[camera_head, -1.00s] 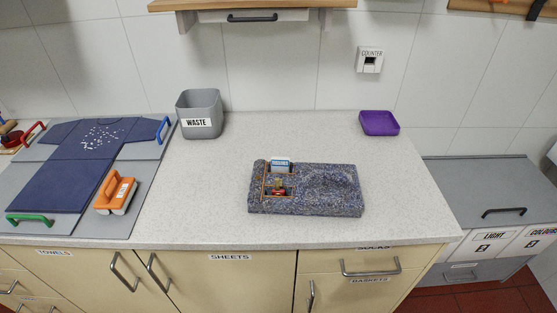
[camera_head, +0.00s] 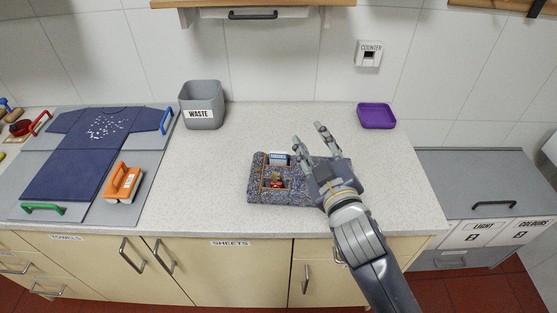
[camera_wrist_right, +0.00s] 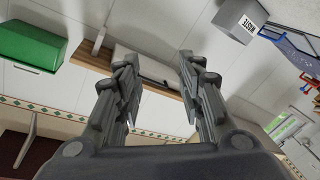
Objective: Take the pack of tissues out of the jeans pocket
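The folded jeans (camera_head: 257,190) lie as a blue speckled block on the counter in the head view. Two pocket openings with orange edging show at their left part. A blue and white pack of tissues (camera_head: 278,157) sticks up from the back pocket. A small red and yellow item (camera_head: 276,181) sits in the front pocket. My right gripper (camera_head: 309,134) is over the right part of the jeans, hiding much of it, with its fingers apart and empty. The fingers also show apart in the right wrist view (camera_wrist_right: 155,75). My left gripper is not in view.
A grey waste bin (camera_head: 203,106) and a purple tray (camera_head: 377,117) stand at the back of the counter (camera_head: 215,185). The counter between is clear.

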